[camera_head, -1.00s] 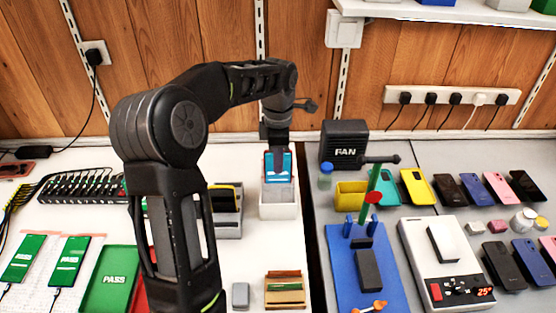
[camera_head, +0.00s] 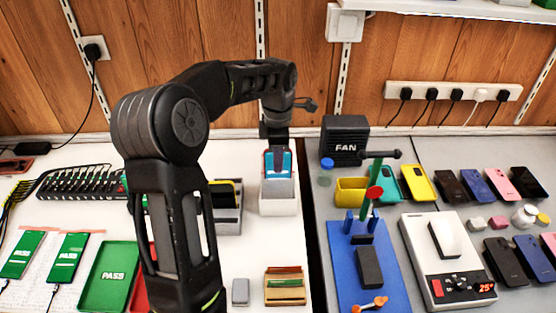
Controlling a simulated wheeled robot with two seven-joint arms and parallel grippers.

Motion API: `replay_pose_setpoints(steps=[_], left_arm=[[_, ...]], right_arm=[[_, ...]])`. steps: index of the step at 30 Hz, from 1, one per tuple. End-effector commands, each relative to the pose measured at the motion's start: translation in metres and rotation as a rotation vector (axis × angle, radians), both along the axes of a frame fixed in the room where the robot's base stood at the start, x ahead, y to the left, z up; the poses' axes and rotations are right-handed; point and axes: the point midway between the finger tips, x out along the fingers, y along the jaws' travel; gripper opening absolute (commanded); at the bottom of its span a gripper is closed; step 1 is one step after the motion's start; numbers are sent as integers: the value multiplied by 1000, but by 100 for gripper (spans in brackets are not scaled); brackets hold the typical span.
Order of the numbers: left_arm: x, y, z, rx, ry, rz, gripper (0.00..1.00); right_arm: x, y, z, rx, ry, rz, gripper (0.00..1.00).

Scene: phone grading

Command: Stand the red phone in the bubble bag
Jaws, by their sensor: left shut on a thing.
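The red phone (camera_head: 289,165) stands upright in my left gripper (camera_head: 278,168), blue screen facing me and red edge showing at the sides. My left gripper comes down from above and is shut on it. Just below is a white open box (camera_head: 278,208) with a pale grey lining that looks like the bubble bag (camera_head: 279,188). The phone's lower end meets the bag's upper edge in the picture. I cannot tell how deep it is inside. My right gripper is not in view.
A grey holder (camera_head: 229,220) with dark and yellow items stands left of the box. Bare white table lies between box and rack.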

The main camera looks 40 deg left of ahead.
Motion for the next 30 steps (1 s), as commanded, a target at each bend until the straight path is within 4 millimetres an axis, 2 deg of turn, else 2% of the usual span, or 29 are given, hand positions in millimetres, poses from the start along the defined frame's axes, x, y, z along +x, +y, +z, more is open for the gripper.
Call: replay_pose_setpoints(steps=[25,26,30], left_arm=[[0,0,-30,0,0,-1,0],[0,0,-28,1,-1,-1,12],[0,0,-28,0,0,-1,24]], right_arm=[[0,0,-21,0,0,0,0],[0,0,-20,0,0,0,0],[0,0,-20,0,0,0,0]])
